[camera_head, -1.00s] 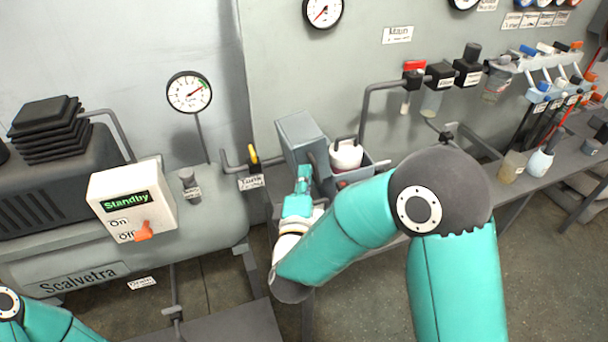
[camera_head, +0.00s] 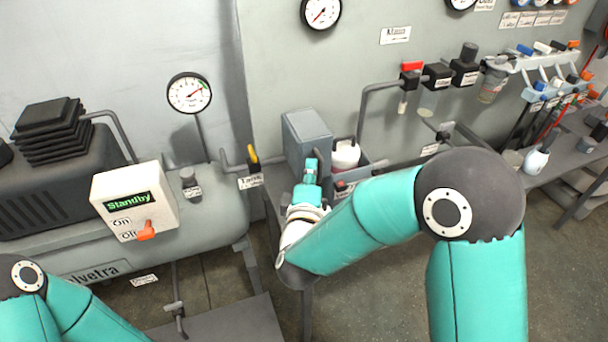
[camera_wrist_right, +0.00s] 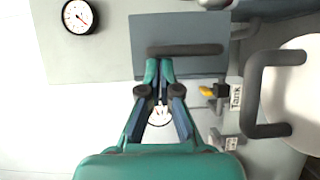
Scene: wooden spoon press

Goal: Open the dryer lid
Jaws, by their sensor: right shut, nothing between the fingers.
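The grey-blue dryer box (camera_head: 307,130) stands on the bench in the middle of the head view, left of a white canister. The wrist view shows its flat grey-blue lid panel (camera_wrist_right: 180,30) with a dark bar handle (camera_wrist_right: 190,50) across it. I cannot tell how far the lid is open. My right gripper (camera_head: 311,168) is in front of the box. In the right wrist view my right gripper (camera_wrist_right: 159,68) is shut and empty, its fingertips at the lower edge of the handle's left half; contact is unclear. My left gripper is out of view.
The white canister (camera_head: 345,155) with a dark handle stands close to the right of the box. A pipe with a yellow valve lever (camera_head: 252,153) is at its left. Left are the standby control box (camera_head: 160,190) and a gauge (camera_head: 189,93). Filters (camera_head: 438,75) hang at right.

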